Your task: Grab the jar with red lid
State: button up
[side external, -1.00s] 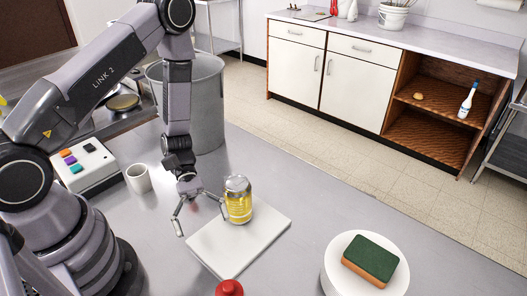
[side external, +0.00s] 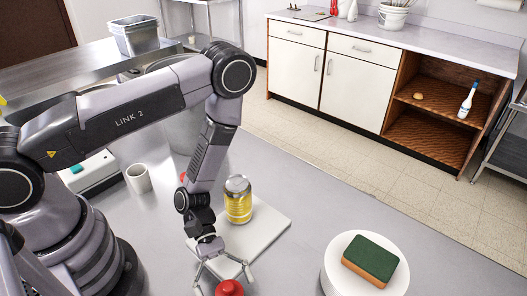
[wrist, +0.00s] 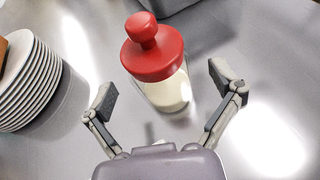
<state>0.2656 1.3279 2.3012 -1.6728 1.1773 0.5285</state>
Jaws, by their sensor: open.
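The jar (wrist: 162,95) has a red lid with a knob (wrist: 152,55) and a pale body, and stands on the metal counter in the wrist view. In the side external view only its red lid (side external: 229,288) shows, at the bottom edge; its body is cut off. My gripper (wrist: 162,88) is open, with one finger on each side of the jar and a visible gap on both sides. In the side external view my gripper (side external: 223,279) is low, right by the red lid.
A yellow-labelled can (side external: 238,203) stands on a white board (side external: 268,222) behind my gripper. A sponge (side external: 370,260) lies on a round white stack (side external: 335,283) to the right. Plates (wrist: 28,85) are stacked left in the wrist view. A white mug (side external: 139,178) stands near my arm.

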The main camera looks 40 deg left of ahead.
jog(key=shift+x, duration=0.95)
jog(key=shift+c, duration=0.2)
jog(key=c, duration=1.3)
